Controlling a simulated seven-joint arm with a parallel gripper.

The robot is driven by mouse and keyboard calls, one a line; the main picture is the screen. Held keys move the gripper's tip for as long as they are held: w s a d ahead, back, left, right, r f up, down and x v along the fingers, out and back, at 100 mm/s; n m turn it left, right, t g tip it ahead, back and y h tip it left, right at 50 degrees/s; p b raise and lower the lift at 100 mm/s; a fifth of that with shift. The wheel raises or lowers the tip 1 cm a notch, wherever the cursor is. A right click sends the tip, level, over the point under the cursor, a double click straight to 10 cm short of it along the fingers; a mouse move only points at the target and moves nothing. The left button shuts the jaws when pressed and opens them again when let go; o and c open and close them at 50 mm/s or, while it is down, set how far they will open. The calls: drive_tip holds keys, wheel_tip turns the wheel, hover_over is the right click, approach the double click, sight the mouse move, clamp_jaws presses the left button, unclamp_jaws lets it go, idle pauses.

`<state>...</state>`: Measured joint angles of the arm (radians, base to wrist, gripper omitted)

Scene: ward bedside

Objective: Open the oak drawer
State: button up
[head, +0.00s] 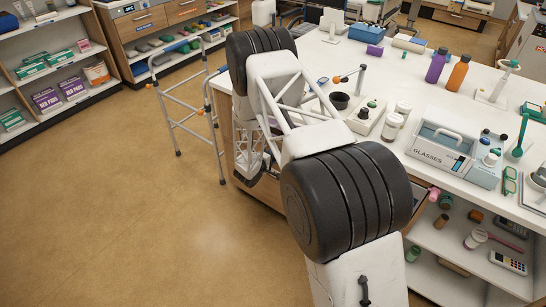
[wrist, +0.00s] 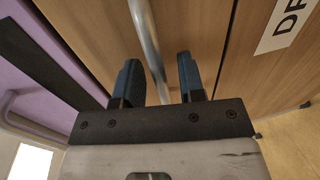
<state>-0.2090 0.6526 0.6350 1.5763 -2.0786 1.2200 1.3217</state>
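In the wrist view an oak-coloured front (wrist: 215,35) fills the middle, with a straight metal bar handle (wrist: 147,30) running along it. My gripper (wrist: 158,68) is open, with its two blue-padded fingers on either side of the bar. The bar looks nearer the left finger, with a gap to the right finger; I cannot tell whether it touches either. I cannot tell how far the drawer stands open.
A white label (wrist: 288,24) with partly cut-off letters is on the oak front. A walking frame (head: 175,110) stands left of the counter (head: 470,100). The counter carries a glasses box (head: 455,150), bottles and jars. The floor (head: 130,220) at lower left is clear.

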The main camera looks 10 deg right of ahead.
drive_tip(key=shift+d, duration=0.1)
clamp_jaws()
idle(0.4)
drive_tip(key=f+v, duration=0.2)
drive_tip(key=v, duration=0.8)
drive_tip(key=f+v, duration=0.2)
drive_tip(key=v, duration=0.8)
drive_tip(key=shift+s+a+f, duration=0.15)
drive_tip(key=shift+s+a, duration=0.4)
unclamp_jaws()
drive_tip(key=shift+a, duration=0.1)
